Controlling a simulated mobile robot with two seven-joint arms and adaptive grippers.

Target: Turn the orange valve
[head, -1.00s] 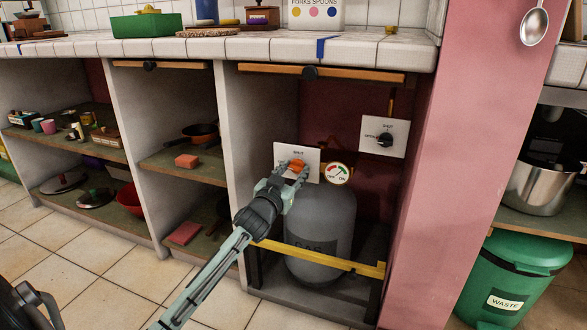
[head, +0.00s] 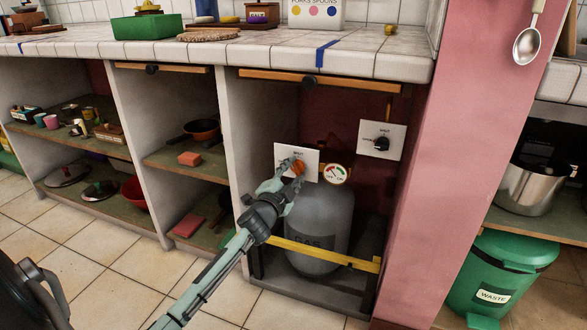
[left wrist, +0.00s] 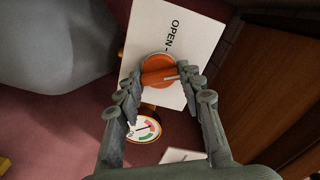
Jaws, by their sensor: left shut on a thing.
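The orange valve (head: 298,169) is a round knob with a raised bar, on a white plate (head: 284,152) above the grey gas cylinder (head: 320,228). In the left wrist view the orange valve (left wrist: 158,72) shows a pale pointer line toward the right finger, and the white plate (left wrist: 180,30) reads "OPEN". My left gripper (head: 290,172) is shut on the valve, its fingertips on either side of the knob in the left wrist view (left wrist: 157,80). A round gauge (head: 335,174) with red and green zones is right of the valve. My right gripper is not in view.
A second white plate with a black knob (head: 382,143) is on the wall to the right. A yellow bar (head: 325,254) crosses in front of the cylinder. A grey partition (head: 250,130) stands left of the bay and a pink pillar (head: 450,170) right.

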